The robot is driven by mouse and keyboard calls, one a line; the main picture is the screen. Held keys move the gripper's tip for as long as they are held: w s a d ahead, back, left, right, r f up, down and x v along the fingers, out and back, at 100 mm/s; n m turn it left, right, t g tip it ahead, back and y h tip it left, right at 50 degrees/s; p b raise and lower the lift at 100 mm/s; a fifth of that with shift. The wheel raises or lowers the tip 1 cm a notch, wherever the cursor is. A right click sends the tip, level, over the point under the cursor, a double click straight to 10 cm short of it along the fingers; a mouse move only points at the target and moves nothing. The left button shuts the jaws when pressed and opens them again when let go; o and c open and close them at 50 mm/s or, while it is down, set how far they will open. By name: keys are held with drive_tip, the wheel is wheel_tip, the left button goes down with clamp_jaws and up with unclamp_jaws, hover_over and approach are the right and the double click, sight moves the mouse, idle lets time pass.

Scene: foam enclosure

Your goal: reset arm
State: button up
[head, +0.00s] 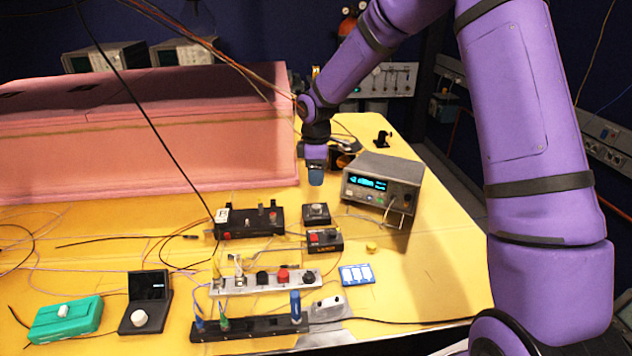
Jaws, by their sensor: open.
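My purple arm (530,130) rises at the right of the head view and bends over to the far middle of the table. My gripper (316,178) points down above the yellow table (440,290), left of the grey instrument box with a lit display (383,181). Its fingers are small and dark here, and I see nothing held between them. The gap between the gripper tip and the table is hard to judge.
A pink foam enclosure (150,150) fills the back left. In front stand a black device (250,222), a switch strip (265,283), a black rail (250,328), a green box (65,319) and loose cables. The right front of the table is mostly clear.

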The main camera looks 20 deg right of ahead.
drive_tip(key=shift+r, duration=0.15)
idle(0.3)
drive_tip(key=s+d+r+m+t+h, duration=0.1)
drive_tip(key=s+d+r+m, duration=0.15)
drive_tip(key=s+r, duration=0.6)
drive_tip(key=s+d+r+m+t, duration=0.15)
drive_tip(key=s+r+m, duration=0.25)
drive_tip(key=s+r, duration=0.45)
drive_tip(key=s+d+r+m+t, duration=0.1)
drive_tip(key=s+r+m, duration=0.2)
drive_tip(key=s, duration=0.7)
drive_tip(key=s+d+r+m+t+y, duration=0.1)
drive_tip(key=s+d+r+m, duration=0.1)
drive_tip(key=s, duration=0.8)
drive_tip(key=shift+r+m+t, duration=0.35)
drive_tip(key=shift+r+m, duration=0.55)
drive_tip(key=shift+m, duration=0.45)
